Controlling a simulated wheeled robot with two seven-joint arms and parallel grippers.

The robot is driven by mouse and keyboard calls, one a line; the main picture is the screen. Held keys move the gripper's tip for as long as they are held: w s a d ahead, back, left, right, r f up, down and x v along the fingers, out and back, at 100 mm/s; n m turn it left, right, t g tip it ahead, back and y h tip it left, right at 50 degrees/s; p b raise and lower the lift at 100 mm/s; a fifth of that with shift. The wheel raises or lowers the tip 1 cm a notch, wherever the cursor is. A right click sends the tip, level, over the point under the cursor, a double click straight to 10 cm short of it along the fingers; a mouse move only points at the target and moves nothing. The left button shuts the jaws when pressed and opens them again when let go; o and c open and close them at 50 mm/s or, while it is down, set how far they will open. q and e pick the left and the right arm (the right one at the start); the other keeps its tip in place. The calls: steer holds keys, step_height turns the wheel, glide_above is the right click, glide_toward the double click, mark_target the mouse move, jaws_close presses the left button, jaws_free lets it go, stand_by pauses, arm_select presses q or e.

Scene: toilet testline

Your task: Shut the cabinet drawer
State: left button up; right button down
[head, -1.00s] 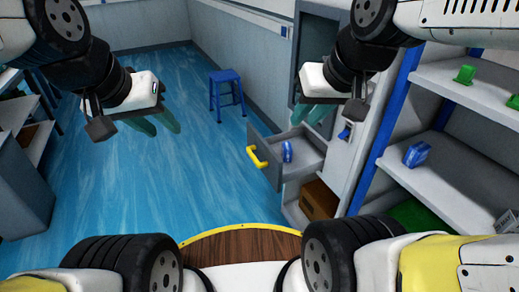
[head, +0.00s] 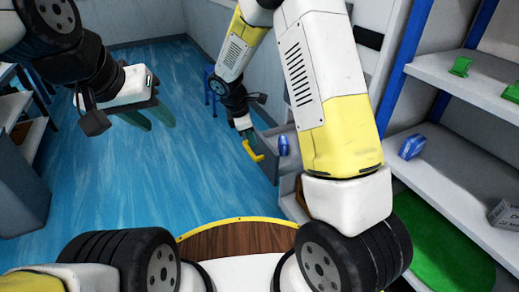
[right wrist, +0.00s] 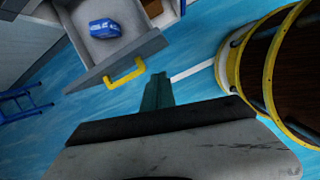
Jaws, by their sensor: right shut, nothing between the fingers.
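The grey cabinet drawer (head: 270,165) stands open, with a yellow handle (head: 253,151) on its front. The right wrist view shows its front panel (right wrist: 92,82) and the handle (right wrist: 126,73); a blue packet (right wrist: 105,28) lies inside. My right gripper (head: 244,132) is shut and empty beside the handle. In the right wrist view its green fingertips (right wrist: 158,80) are just right of the handle, with no clear contact. My right arm covers much of the cabinet in the head view. My left gripper (head: 152,117) hangs over the floor at left, fingers apart and empty.
A blue stool (head: 211,92) stands behind my right forearm. A shelf unit (head: 455,150) with small green and blue items is at right. A desk (head: 22,185) stands at left. Blue floor (head: 130,190) is clear between.

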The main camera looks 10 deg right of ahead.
step_height(320, 180, down, 8)
steer(key=w+a+n+h, duration=0.1)
steer(key=a+n, duration=0.1)
steer(key=n, duration=0.1)
glide_above(264, 165)
steer(key=s, duration=0.5)
steer(key=shift+a+f, duration=0.15)
steer(key=shift+f, duration=2.05)
steer(key=shift+a+f, duration=0.15)
steer(key=shift+f, duration=2)
steer(key=w+d, duration=0.2)
steer(key=d, duration=0.3)
steer(key=w+d, duration=0.2)
steer(key=d, duration=0.4)
steer(key=w+d, duration=0.2)
steer(key=d, duration=0.4)
steer(key=shift+a, duration=0.1)
